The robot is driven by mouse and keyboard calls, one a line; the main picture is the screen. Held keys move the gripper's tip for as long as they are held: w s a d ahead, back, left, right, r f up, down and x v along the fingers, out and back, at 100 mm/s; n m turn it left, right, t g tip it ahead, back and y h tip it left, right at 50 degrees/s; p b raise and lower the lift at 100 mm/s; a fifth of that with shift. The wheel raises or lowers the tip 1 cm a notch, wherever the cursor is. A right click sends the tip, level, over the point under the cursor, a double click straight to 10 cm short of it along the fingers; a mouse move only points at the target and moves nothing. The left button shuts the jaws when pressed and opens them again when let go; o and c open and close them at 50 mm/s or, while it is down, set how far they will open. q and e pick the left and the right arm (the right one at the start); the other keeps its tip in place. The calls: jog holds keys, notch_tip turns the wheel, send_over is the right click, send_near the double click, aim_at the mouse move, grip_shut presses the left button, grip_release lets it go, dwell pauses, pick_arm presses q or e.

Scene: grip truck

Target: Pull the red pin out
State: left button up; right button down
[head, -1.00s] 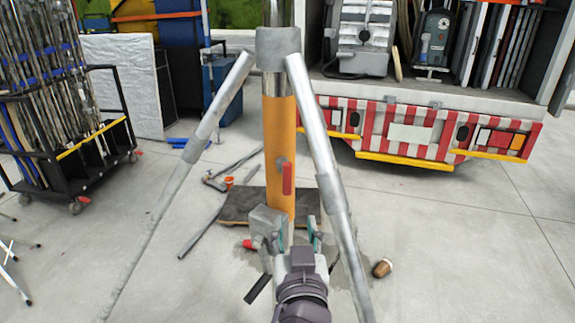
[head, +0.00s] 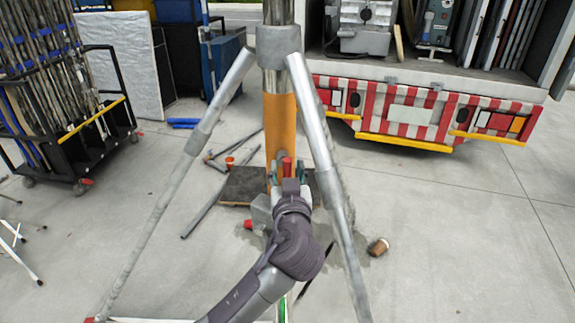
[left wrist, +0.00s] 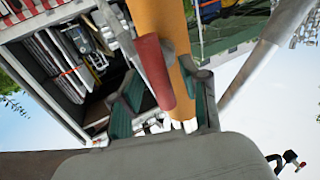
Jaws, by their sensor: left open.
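The red pin (head: 287,165) is a short red cylinder on the front of the upright orange post (head: 280,122). My left gripper (head: 289,174) is at the pin's height, in front of the post, and hides part of the pin's lower end. In the left wrist view the red pin (left wrist: 154,72) lies between the open, teal-padded fingers of my left gripper (left wrist: 162,84), with the orange post (left wrist: 163,22) just behind it. I cannot tell whether a finger touches the pin. My right gripper is not in view.
Slanted metal legs (head: 322,140) flank the post on both sides. A dark base plate (head: 240,188) lies under it. A brown cup (head: 378,247) and loose tubes (head: 205,212) lie on the floor. A truck (head: 420,118) stands behind; a rack (head: 92,140) stands at left.

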pick_arm(q)
jog(key=shift+w, duration=0.1)
grip_shut()
dwell(0.3)
jog(key=s, duration=0.2)
jog(key=s+b, duration=0.1)
jog(key=s, duration=0.1)
jog(key=shift+s+d+f, duration=0.1)
jog(key=shift+d+f, duration=0.1)
jog(key=shift+d, duration=0.15)
jog(key=shift+s+r, duration=0.1)
jog(key=shift+s, duration=0.25)
jog(key=shift+w+d, duration=0.1)
jog(key=shift+w, duration=0.05)
